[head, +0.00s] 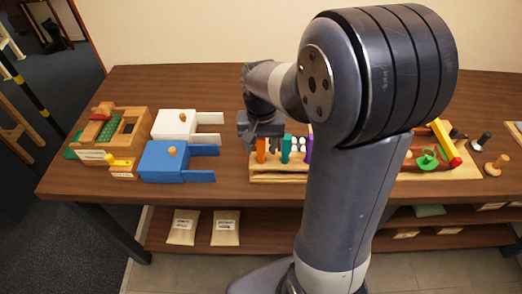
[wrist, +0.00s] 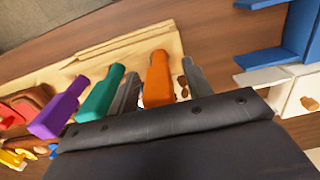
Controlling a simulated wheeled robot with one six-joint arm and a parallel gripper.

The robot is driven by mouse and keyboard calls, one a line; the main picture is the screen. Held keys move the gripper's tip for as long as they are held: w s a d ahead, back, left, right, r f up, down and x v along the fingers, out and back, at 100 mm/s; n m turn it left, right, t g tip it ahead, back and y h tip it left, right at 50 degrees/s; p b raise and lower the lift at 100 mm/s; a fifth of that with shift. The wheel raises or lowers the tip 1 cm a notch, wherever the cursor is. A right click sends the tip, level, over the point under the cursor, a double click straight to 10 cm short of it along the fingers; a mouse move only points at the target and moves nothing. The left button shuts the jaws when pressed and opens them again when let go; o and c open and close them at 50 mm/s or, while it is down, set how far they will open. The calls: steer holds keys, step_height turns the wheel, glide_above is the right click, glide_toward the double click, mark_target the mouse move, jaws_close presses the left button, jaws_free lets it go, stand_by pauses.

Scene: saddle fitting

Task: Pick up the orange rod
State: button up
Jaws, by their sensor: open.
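The orange rod (head: 261,150) stands upright at the left end of a light wooden rack (head: 270,177), with a teal rod (head: 286,149) and a purple rod (head: 309,148) to its right. My gripper (head: 262,137) is over the orange rod in the head view. In the wrist view the orange rod (wrist: 158,78) lies between the two open grey fingers of my gripper (wrist: 162,92), with a gap on each side. The teal rod (wrist: 101,92) is just outside one finger, and the purple rod (wrist: 60,108) is farther left. My arm hides the rack's right part in the head view.
A blue box (head: 165,163) and a white box (head: 174,125) with side rails stand left of the rack. A wooden block set (head: 120,122) is farther left. A green piece (head: 428,160) and a wooden tray are right of my arm. The table's back left is clear.

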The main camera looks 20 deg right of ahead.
jaws_close()
stand_by(0.5)
step_height(320, 180, up, 10)
steer(key=c, duration=0.6)
jaws_free()
steer(key=c, duration=0.3)
